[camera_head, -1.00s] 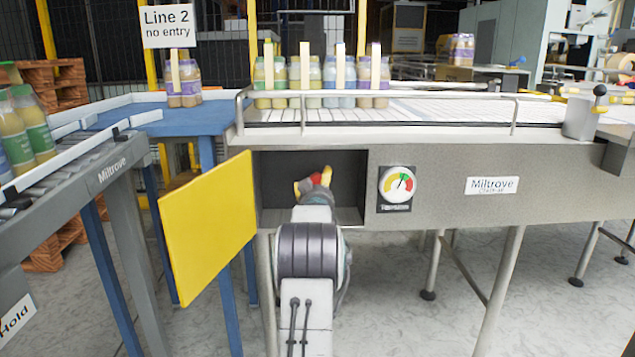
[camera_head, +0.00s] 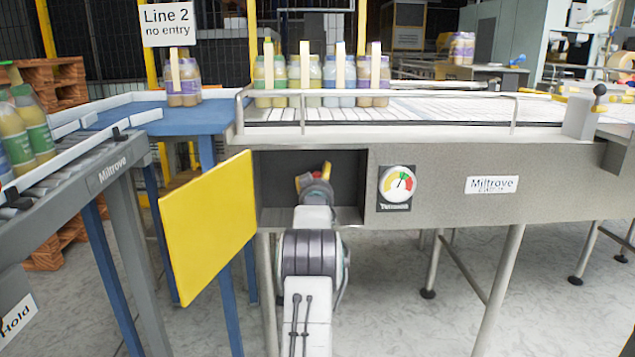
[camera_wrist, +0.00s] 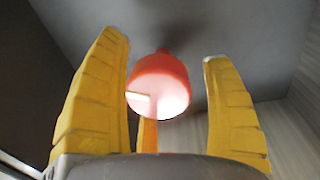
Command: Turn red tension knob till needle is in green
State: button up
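The red tension knob (camera_wrist: 158,86) shows in the wrist view as a round red cap on a stem from a grey surface, with a pale mark on its face. My gripper (camera_wrist: 162,48) has its yellow fingers spread on both sides of the knob, with visible gaps; a third finger shows behind the knob's lower edge. In the head view my gripper (camera_head: 314,178) is inside the dark recess, and the wrist mostly hides the knob. The tension gauge (camera_head: 398,186) sits right of the recess. Its needle points up and slightly right, near green; the exact band is too small to tell.
A yellow door panel (camera_head: 207,226) stands open left of the recess (camera_head: 346,172). The recess walls are close around my wrist. Above runs the conveyor rail (camera_head: 400,95) with bottles behind it. A blue table (camera_head: 175,117) and a roller conveyor (camera_head: 110,160) stand at left.

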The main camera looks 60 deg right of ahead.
jog(key=c, duration=1.1)
jog(key=shift+m+b, duration=0.3)
jog(key=shift+b, duration=0.15)
jog(key=o, duration=1.2)
jog(key=shift+a, duration=0.1)
jog(key=shift+v, duration=5.9)
